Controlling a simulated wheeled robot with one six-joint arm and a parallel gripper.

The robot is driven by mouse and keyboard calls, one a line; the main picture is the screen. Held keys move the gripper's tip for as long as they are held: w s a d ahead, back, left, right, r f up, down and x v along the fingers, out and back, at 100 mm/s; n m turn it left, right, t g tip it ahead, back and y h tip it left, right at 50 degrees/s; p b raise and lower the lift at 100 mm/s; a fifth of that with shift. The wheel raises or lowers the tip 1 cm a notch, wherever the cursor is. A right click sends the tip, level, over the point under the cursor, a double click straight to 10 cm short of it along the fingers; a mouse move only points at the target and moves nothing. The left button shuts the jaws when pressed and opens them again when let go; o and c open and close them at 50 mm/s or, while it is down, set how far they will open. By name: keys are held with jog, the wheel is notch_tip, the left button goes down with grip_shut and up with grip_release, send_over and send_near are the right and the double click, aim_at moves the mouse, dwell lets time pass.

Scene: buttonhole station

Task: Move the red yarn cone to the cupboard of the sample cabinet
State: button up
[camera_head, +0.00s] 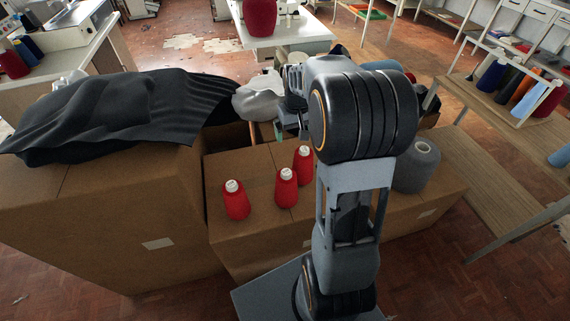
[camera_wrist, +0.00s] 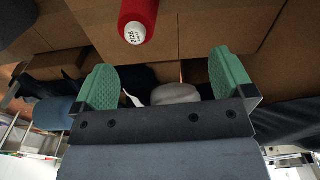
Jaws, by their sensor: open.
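Three red yarn cones with white tops stand upright on a cardboard box: one at the left (camera_head: 236,203), one in the middle (camera_head: 286,190) and one further back (camera_head: 303,167). My gripper (camera_head: 291,128) is just beyond the back cone, partly hidden by my arm. In the wrist view my gripper (camera_wrist: 165,78) is open, with nothing between its green fingers. One red cone (camera_wrist: 138,15) shows there at the top edge, apart from the fingers; I cannot tell for sure which of the three it is. I cannot make out the cupboard of the sample cabinet.
A large grey cone (camera_head: 416,168) stands on the boxes (camera_head: 262,248) right of my arm. Dark cloth (camera_head: 120,110) covers the left box. A rack of coloured cones (camera_head: 510,85) stands at the right. A white table (camera_head: 285,38) at the back holds a red object (camera_head: 260,17).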

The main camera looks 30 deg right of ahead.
jog(key=s+a+r+n+t, duration=0.1)
jog(key=s+a+r+t, duration=0.15)
jog(key=s+a, duration=1.15)
jog(key=n+g+b, duration=0.2)
jog(key=n+g, duration=0.1)
jog(key=n, duration=1.7)
send_over(304, 149)
notch_tip(304, 149, down, 5)
jog(key=f, duration=0.8)
jog(key=shift+w+d+f, duration=0.1)
jog(key=shift+w, duration=0.15)
jog(key=shift+s+f+b, duration=0.2)
jog(key=shift+f+b, duration=0.1)
jog(key=shift+f, duration=2.45)
